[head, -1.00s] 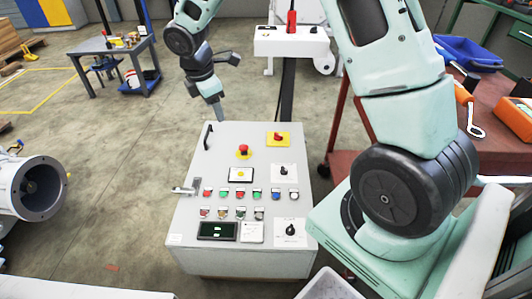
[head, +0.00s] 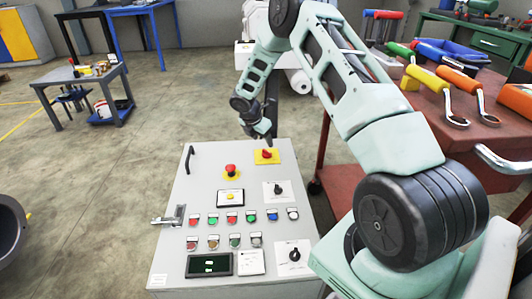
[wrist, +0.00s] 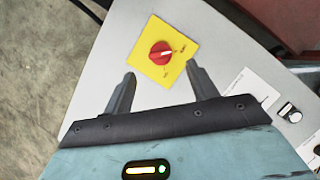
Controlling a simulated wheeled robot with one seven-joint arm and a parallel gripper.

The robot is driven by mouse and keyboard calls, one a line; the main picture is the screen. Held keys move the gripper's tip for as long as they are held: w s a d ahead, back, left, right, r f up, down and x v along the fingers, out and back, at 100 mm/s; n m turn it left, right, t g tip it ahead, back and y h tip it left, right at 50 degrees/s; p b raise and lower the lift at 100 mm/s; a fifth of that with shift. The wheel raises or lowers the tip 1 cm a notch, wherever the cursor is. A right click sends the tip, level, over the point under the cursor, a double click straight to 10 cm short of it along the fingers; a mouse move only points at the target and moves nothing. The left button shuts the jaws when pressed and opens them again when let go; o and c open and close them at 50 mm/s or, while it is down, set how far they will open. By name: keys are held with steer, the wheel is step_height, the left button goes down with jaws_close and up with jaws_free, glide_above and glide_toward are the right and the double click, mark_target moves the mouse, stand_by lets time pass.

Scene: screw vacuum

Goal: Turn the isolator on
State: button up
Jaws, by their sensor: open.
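The isolator is a red rotary knob on a yellow square plate (head: 266,156), at the far right of the grey control panel (head: 207,200). In the wrist view the red knob (wrist: 160,53) lies ahead of the fingertips, with its light pointer mark aimed to the right and slightly up. My gripper (wrist: 160,78) is open and empty, its two fingers apart on either side below the yellow plate. In the head view my gripper (head: 264,138) hangs just over the far edge of the panel, by the isolator. Its fingertips are small there, and I cannot tell the exact height above the knob.
A black selector switch (head: 278,189) and rows of coloured buttons are nearer. A red table (head: 440,130) with wrenches stands to the right.

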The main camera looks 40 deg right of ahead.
mark_target(267, 151)
steer(key=b+x, duration=0.1)
steer(key=x, duration=0.6)
steer(key=shift+a+f, duration=0.1)
steer(key=shift+f, duration=0.05)
